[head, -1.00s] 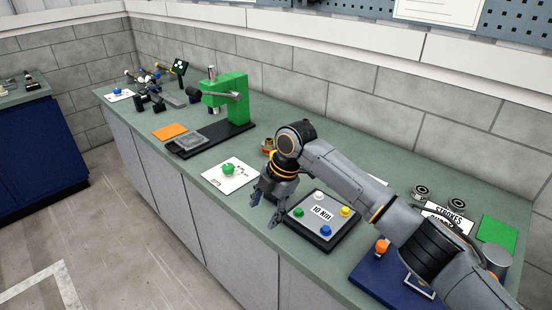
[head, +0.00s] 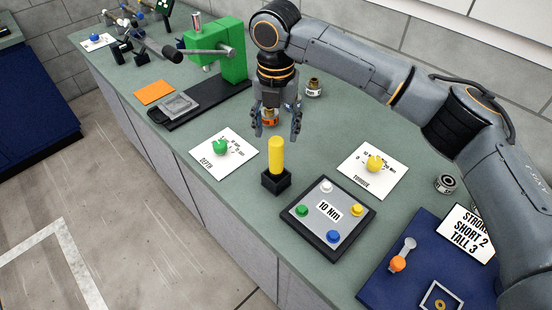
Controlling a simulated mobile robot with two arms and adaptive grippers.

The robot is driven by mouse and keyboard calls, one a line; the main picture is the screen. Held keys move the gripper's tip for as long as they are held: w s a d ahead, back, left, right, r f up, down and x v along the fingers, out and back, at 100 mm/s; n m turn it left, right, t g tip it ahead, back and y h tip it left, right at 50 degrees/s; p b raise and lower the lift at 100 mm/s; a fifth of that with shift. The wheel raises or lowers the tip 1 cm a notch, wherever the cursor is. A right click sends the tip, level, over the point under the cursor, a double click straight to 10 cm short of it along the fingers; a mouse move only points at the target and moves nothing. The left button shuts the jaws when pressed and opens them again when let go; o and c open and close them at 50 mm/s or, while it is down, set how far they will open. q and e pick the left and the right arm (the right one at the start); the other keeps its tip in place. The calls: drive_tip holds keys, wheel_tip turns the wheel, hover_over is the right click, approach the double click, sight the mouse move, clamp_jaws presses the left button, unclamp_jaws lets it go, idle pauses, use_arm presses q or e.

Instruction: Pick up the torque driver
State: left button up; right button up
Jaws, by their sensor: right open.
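The torque driver appears to be the yellow-handled tool (head: 276,155) standing upright in a small black block holder (head: 276,181) on the bench. Only its handle shows; its lower end is hidden in the holder. My right gripper (head: 276,133) points down with its fingers spread, just above and behind the yellow handle in the picture. It looks empty, and I cannot tell the exact gap to the handle. My left gripper is not in view.
A 10 Nm button panel (head: 329,217) lies in front right of the holder. A depth card (head: 224,153) is on the left, a torque card (head: 372,171) on the right. Brass fittings (head: 314,88) and a green press (head: 222,50) stand behind. A blue board (head: 415,260) is at right.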

sight(277, 139)
drive_tip(key=shift+w+f, duration=0.2)
drive_tip(key=shift+f, duration=0.4)
drive_tip(key=shift+w+f, duration=0.2)
drive_tip(key=shift+f, duration=0.35)
drive_tip(key=shift+s+f+p, duration=0.1)
drive_tip(key=shift+f+p, duration=0.4)
drive_tip(key=shift+f, duration=0.05)
drive_tip(key=f, duration=0.1)
drive_tip(key=f+p, duration=0.1)
drive_tip(key=shift+s+f, duration=0.3)
drive_tip(key=shift+s, duration=0.05)
drive_tip(key=shift+f, duration=0.75)
drive_tip(key=shift+w+f, duration=0.1)
drive_tip(key=c, duration=1.2)
drive_tip(key=shift+c, duration=0.2)
wheel_tip(277, 139, up, 9)
drive_tip(key=shift+f+b, duration=0.1)
drive_tip(key=shift+b, duration=0.9)
drive_tip(key=shift+r, duration=0.7)
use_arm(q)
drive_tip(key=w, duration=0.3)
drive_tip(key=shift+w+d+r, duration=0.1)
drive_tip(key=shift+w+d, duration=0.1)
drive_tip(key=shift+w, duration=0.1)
